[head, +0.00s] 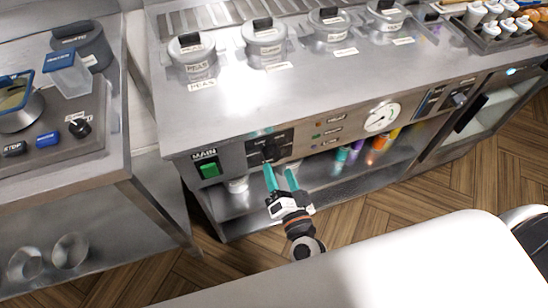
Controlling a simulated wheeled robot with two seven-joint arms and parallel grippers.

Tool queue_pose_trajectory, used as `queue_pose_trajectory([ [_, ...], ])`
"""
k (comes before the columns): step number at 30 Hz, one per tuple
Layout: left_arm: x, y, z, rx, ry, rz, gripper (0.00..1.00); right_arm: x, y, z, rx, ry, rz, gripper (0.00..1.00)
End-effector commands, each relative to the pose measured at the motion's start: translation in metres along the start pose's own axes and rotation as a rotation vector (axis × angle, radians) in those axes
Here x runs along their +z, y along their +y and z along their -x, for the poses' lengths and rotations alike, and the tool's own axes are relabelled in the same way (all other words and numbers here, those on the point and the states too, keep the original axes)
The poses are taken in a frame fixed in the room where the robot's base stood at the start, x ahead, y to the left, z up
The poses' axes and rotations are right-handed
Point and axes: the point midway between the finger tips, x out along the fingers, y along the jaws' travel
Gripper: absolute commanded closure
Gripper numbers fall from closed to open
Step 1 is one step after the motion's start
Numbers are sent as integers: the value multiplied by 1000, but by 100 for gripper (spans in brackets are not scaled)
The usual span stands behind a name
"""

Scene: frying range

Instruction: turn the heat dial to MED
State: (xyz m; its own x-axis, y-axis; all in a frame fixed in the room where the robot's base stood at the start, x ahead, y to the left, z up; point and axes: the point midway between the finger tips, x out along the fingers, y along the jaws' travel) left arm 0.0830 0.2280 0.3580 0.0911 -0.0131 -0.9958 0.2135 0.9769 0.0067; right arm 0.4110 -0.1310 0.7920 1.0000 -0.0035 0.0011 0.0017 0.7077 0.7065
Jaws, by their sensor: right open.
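The black heat dial (270,150) sits on a dark panel on the front face of the steel range. Small white labels surround it, too small to read surely, and I cannot tell where its pointer stands. My right gripper (280,171) has two teal fingers, spread apart and empty. In the picture its fingertips are just below the dial, one toward the left and one toward the right. I cannot tell whether they touch the dial. My left gripper is out of view.
A green MAIN switch (209,170) is left of the dial. Small indicator lights (317,136) and a round gauge (381,117) are to its right. An open shelf with colored bottles (375,146) lies below. Lidded pots (264,40) stand on top. Another counter (60,168) stands left.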

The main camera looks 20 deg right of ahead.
Motion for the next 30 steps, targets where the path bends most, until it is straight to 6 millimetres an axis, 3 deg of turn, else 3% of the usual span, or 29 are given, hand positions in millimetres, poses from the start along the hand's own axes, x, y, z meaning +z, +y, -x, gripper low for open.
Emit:
queue_pose_trajectory([
  [3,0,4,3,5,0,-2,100,1,2,-23,1,-2,-2,35],
  [9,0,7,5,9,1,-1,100,0,0,-45,0,0,1,35],
  [20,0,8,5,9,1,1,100,-1,0,-51,0,1,0,35],
  [28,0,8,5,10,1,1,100,-1,0,-50,0,1,0,76],
  [30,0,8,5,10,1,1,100,-1,0,-50,0,1,0,80],
])
